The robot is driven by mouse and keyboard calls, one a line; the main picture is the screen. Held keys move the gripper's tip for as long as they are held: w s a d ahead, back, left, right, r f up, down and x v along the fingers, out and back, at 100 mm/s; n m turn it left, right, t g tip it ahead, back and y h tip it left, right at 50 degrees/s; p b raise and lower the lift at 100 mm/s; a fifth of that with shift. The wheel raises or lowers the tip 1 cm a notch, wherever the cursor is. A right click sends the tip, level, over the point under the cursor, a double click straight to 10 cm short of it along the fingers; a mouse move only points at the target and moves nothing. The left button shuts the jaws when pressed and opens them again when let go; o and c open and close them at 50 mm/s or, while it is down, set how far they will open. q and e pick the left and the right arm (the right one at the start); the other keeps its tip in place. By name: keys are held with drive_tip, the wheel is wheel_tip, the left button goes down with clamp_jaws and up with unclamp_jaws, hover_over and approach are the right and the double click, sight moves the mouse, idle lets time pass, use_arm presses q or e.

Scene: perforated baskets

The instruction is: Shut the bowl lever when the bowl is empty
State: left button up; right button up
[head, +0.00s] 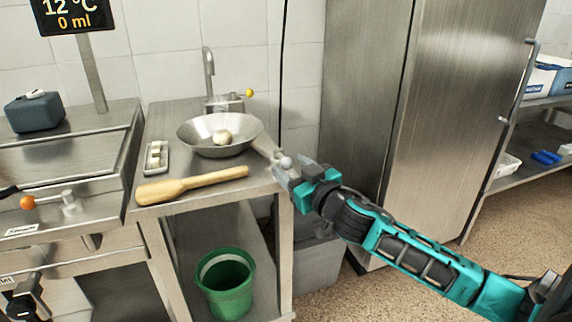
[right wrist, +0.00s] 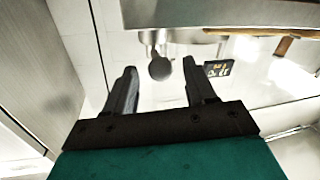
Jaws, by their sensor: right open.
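The steel bowl (head: 190,134) sits on the metal side table, and a pale round lump (head: 222,137) lies inside it. A lever with a grey ball knob (head: 286,162) sticks out from the bowl's right side past the table edge. My right gripper (head: 284,174) is open at this knob. In the right wrist view the knob (right wrist: 160,68) shows between the spread fingers of the gripper (right wrist: 160,92), near their tips. I cannot tell whether a finger touches it. My left gripper is not in view.
A wooden paddle (head: 190,185) and a small tray (head: 151,164) with pale pieces lie on the table (head: 205,193). A tap with a yellow knob (head: 249,92) stands behind. A green bucket (head: 225,283) stands below. A steel cabinet (head: 440,120) is at right.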

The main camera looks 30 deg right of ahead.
sight(290, 167)
drive_tip(key=shift+w, duration=1.5)
drive_tip(key=c, duration=1)
